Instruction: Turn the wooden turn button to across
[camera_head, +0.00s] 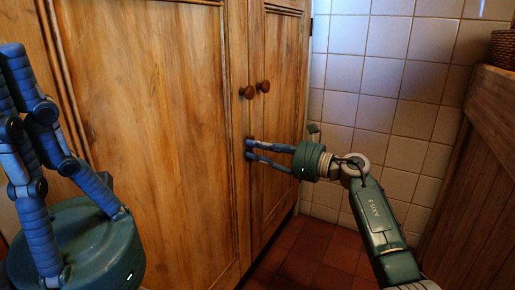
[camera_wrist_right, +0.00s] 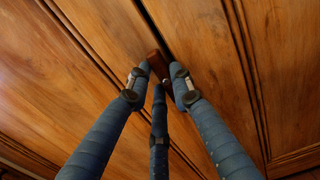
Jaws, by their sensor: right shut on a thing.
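The wooden turn button (camera_wrist_right: 157,63) is a small reddish-brown piece by the dark seam between the two cupboard doors. In the right wrist view it shows between my right fingertips, and its lower part is hidden by the fingers. The visible part seems to lie roughly along the seam; its full angle is hard to tell. My right gripper (camera_head: 249,149) is shut on it, with its fingers at the door face below the knobs. It also shows in the right wrist view (camera_wrist_right: 158,75). My left gripper (camera_head: 22,85) is raised at the left edge, away from the button; its grip is unclear.
Two round wooden knobs (camera_head: 255,89) stick out above my right gripper, one on each side of the seam. A tiled wall (camera_head: 385,90) is at the right. A wooden cabinet (camera_head: 485,150) with a wicker basket (camera_head: 503,49) stands at the far right. Red floor tiles (camera_head: 315,250) are clear below.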

